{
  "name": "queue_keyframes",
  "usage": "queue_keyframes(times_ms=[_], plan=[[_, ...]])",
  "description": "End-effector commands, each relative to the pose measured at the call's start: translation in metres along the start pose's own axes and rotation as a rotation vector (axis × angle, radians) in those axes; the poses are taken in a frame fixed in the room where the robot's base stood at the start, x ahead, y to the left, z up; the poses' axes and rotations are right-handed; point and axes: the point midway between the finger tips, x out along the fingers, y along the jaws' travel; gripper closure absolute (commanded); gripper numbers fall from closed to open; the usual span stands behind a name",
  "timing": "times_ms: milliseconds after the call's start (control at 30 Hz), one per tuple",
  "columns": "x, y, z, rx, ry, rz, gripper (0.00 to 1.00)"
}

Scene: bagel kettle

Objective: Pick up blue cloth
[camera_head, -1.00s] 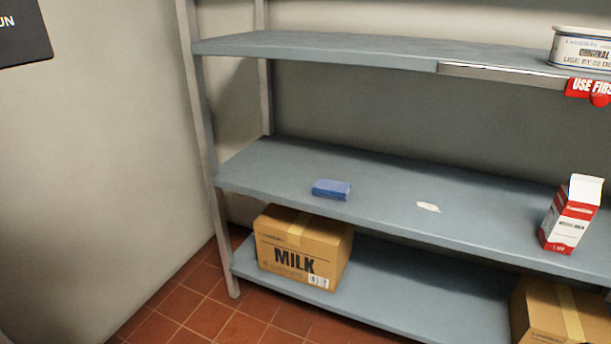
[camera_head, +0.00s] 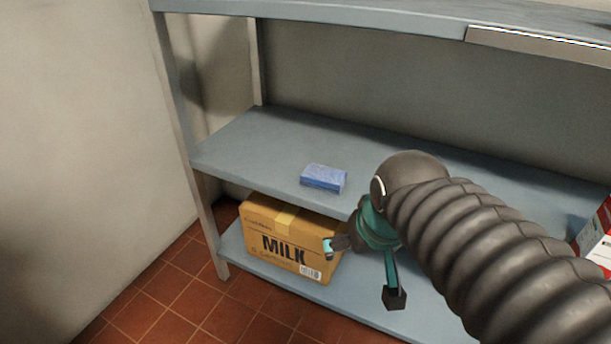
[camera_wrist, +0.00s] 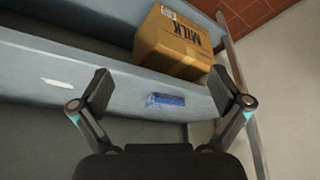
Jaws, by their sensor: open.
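The blue cloth (camera_head: 323,178) is a small folded blue block lying flat near the front edge of the middle shelf (camera_head: 262,140). It also shows in the wrist view (camera_wrist: 166,100), in the gap between my fingers but farther off. My gripper (camera_head: 364,272) is open and empty. In the head view it hangs in front of the shelf, below and to the right of the cloth, apart from it. In the wrist view both fingers of my gripper (camera_wrist: 158,92) are spread wide. My arm hides part of the shelf's right side.
A cardboard MILK box (camera_head: 290,240) stands on the lower shelf (camera_head: 352,296), below the cloth. A red and white carton (camera_head: 597,240) is at the right edge. The upper shelf (camera_head: 380,22) hangs above. A left post (camera_head: 190,150) stands beside the shelves. A white patch (camera_wrist: 57,83) lies on the middle shelf.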

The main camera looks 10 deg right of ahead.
Motion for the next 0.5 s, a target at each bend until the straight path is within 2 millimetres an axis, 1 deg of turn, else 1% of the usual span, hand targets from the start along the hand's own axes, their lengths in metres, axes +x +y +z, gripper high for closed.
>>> queue_keyframes(times_ms=[33, 167, 267, 367, 467, 500], plan=[[0.012, -0.001, -0.008, 0.009, -0.03, -0.001, 0.0], [0.031, -0.006, -0.039, 0.059, -0.093, -0.001, 0.0], [0.045, -0.009, -0.065, 0.132, -0.137, 0.005, 0.0], [0.06, -0.011, -0.094, 0.234, -0.178, 0.017, 0.0], [0.076, -0.012, -0.124, 0.368, -0.217, 0.038, 0.0], [0.082, -0.012, -0.137, 0.432, -0.23, 0.049, 0.0]])
